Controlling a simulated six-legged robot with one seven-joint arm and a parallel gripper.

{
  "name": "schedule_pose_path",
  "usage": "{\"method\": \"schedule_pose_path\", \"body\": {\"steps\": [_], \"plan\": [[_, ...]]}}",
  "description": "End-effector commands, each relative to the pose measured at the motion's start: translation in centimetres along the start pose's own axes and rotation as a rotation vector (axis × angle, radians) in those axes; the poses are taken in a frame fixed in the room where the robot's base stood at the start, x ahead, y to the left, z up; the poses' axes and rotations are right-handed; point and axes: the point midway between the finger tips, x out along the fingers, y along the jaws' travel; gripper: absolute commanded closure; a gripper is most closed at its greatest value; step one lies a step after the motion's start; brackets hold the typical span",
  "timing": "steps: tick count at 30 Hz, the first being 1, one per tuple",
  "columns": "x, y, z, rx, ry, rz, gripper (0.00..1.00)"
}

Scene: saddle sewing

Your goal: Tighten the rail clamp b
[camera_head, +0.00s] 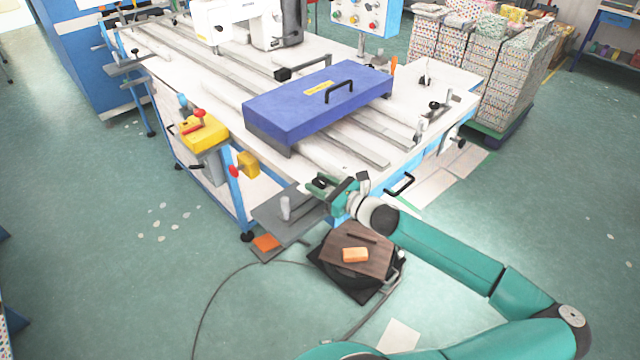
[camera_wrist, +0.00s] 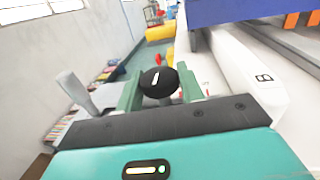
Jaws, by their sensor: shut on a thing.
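The rail clamp b shows in the wrist view as a round black knob (camera_wrist: 157,82) with a white mark, on a short grey stem. A white block (camera_wrist: 252,75) beside it to the right carries the letter B. My gripper (camera_wrist: 160,88) has its green fingers on both sides of the knob and is shut on it. In the head view my gripper (camera_head: 322,187) is at the near corner of the white table, at the end of a rail. The knob cannot be made out there.
A blue cover (camera_head: 300,105) with a black handle lies across the rails behind my gripper. A grey upright post (camera_head: 285,208) stands on a side shelf to the left. A stool (camera_head: 355,255) with an orange block is below. A yellow box (camera_head: 203,131) is on the table's left side.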

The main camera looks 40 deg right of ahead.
Motion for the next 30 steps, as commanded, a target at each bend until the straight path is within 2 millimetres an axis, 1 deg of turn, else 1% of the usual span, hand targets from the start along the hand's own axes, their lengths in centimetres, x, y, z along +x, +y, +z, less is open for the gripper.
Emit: {"method": "schedule_pose_path", "body": {"steps": [14,30], "plan": [[0.04,0.22,0.14,0.000,-0.005,-0.345,0.85],[0.25,0.39,0.09,-0.001,-0.001,-0.790,0.85]]}}
